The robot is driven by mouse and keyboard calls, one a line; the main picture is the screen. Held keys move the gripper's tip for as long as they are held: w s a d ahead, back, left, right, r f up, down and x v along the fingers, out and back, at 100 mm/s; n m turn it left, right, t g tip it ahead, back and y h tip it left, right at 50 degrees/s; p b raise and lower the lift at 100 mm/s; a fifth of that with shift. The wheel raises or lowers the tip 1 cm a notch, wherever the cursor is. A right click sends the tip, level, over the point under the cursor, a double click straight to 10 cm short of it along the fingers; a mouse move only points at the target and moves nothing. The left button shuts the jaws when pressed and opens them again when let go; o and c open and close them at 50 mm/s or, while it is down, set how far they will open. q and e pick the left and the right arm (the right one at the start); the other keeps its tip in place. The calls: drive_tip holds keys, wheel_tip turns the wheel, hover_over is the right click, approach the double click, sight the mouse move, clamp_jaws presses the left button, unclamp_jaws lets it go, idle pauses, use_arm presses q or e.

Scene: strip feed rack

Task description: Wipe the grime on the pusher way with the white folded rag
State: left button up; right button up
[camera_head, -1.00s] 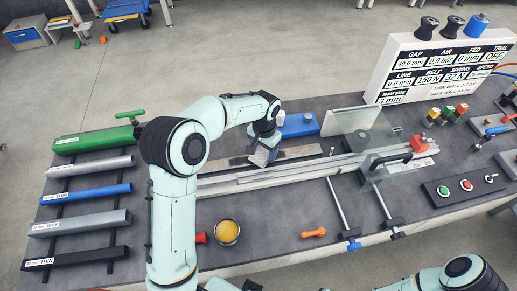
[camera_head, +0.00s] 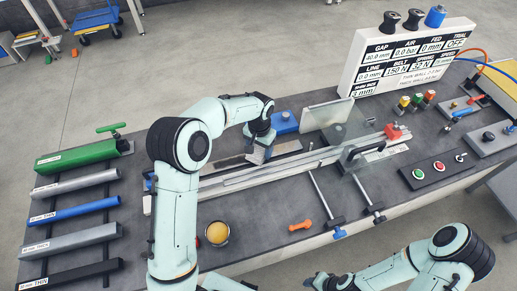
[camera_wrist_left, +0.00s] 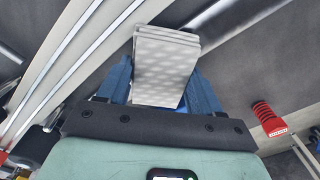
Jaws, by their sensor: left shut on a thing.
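The white folded rag (camera_wrist_left: 165,65) stands between the blue fingers of my left gripper (camera_wrist_left: 163,88), which is shut on it. In the head view my left gripper (camera_head: 259,150) points down at the metal strip I take for the pusher way (camera_head: 285,148), behind the long rails. The rag (camera_head: 256,155) shows small there, at the strip; I cannot tell whether it touches. A dark patch on the strip, left of the gripper, may be grime (camera_head: 232,162). My right gripper (camera_head: 328,282) is low at the bottom edge, its fingers unclear.
A clear upright panel (camera_head: 327,115) and a blue block (camera_head: 285,122) stand behind the rails. Several bars lie at left, including a green one (camera_head: 78,155). A yellow-filled cup (camera_head: 217,233) and an orange tool (camera_head: 300,225) are in front. A display board (camera_head: 413,62) stands at the back.

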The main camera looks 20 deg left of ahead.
use_arm(q)
drive_tip(key=shift+r, duration=0.1)
drive_tip(key=o, duration=0.6)
drive_tip(key=shift+o, duration=0.2)
drive_tip(key=shift+r, duration=0.2)
drive_tip(key=shift+r, duration=0.3)
drive_tip(key=c, duration=0.8)
drive_tip(key=shift+s, duration=0.1)
